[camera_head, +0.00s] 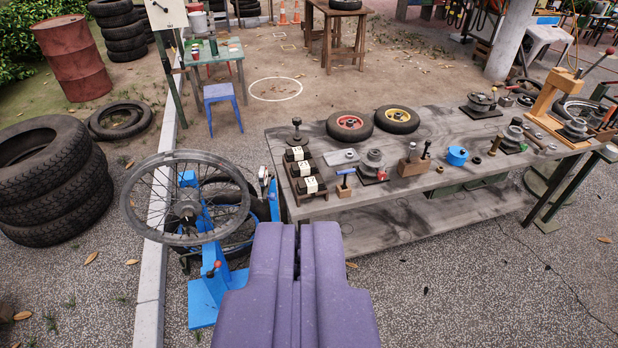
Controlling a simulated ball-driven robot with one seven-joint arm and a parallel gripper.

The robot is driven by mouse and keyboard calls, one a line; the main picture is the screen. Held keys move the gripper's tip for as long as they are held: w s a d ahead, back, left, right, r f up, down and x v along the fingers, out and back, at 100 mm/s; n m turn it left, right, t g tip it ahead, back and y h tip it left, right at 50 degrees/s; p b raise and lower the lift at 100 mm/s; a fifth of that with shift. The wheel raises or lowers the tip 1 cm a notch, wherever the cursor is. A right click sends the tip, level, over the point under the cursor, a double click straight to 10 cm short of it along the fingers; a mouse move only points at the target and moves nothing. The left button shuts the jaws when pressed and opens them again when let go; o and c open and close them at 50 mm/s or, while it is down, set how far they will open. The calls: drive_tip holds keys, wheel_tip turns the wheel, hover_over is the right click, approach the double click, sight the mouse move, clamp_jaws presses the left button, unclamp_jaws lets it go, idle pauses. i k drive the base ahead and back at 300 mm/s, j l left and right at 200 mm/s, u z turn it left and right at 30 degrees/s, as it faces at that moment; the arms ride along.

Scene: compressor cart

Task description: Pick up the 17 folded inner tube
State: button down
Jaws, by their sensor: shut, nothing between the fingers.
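Three dark folded bundles with white paper bands sit in a row in a wooden rack (293,199) at the left end of the grey workbench. They look like folded inner tubes: a far one (290,155), a middle one (294,171) and a near one (299,187). The numbers on their bands are too small to read, so I cannot tell which is 17. My purple gripper (297,228) is shut and empty. In the picture it shows just below the rack, apart from the bundles.
The workbench (420,205) also holds two small wheels (349,126), metal parts, a blue pot (457,156) and a small blue-handled tool (344,183) right of the rack. A blue wheel stand (205,290) with a spoked wheel (150,222) stands close left. Stacked tyres (45,190) are farther left. Gravel before the bench is clear.

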sight(310, 184)
drive_tip(key=i+z, duration=0.15)
drive_tip(key=i, duration=0.4)
drive_tip(key=i+j+z, duration=0.1)
drive_tip(key=i, duration=0.4)
drive_tip(key=i+j+z, duration=0.15)
drive_tip(key=i, duration=0.4)
drive_tip(key=i+j+z, duration=0.1)
drive_tip(key=i+j, duration=0.15)
drive_tip(key=i, duration=0.25)
drive_tip(key=i+j+z, duration=0.15)
drive_tip(key=i, duration=0.35)
drive_tip(key=j, duration=0.1)
